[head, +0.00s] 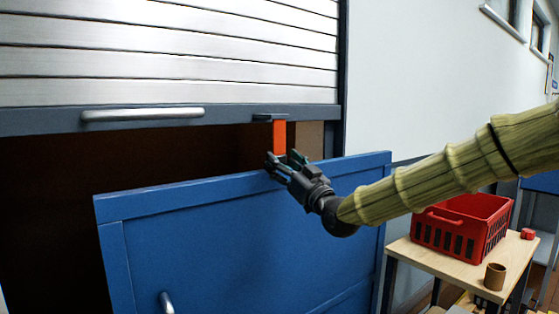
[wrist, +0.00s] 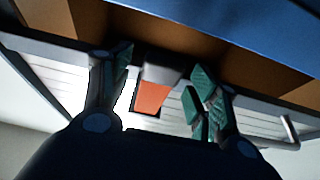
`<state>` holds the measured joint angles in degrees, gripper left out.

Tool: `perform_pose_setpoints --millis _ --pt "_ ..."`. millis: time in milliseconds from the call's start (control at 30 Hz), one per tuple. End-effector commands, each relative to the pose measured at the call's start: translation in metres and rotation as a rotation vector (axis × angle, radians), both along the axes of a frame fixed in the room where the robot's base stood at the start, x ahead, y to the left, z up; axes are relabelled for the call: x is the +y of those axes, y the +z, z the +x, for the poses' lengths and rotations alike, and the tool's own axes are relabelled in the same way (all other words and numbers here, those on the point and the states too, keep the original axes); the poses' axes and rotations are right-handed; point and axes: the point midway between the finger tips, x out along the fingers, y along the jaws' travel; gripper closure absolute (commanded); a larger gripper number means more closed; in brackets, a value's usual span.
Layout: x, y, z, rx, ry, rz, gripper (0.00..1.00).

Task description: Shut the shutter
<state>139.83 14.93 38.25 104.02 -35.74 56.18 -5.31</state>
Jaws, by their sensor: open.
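The shutter (head: 170,65) is a pale slatted roller shutter, partly raised above a dark opening. Its grey bottom bar (head: 225,113) carries a silver handle (head: 143,115) on the left. A short orange strap (head: 280,133) hangs from a dark bracket (head: 270,117) near the bar's right end. My gripper (head: 284,158) is open just below the strap. In the wrist view the strap (wrist: 153,97) shows between the spread green-padded fingers of my gripper (wrist: 163,75); whether they touch it I cannot tell.
A blue panel door (head: 240,225) with a silver handle (head: 167,303) stands below the opening, close under my gripper. At the right, a wooden-topped table (head: 440,268) holds a red crate (head: 460,227), a brown cup (head: 495,277) and a small red object (head: 527,234).

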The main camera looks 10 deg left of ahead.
Motion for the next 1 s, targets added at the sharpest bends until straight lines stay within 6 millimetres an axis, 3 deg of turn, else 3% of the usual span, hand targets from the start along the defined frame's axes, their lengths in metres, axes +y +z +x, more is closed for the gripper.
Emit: perform_pose_setpoints --millis 500,1000 --pt "-0.056 -0.032 -0.056 0.001 0.0 0.001 0.39" --pt "-0.064 -0.038 -0.064 0.0 0.0 0.0 0.39"
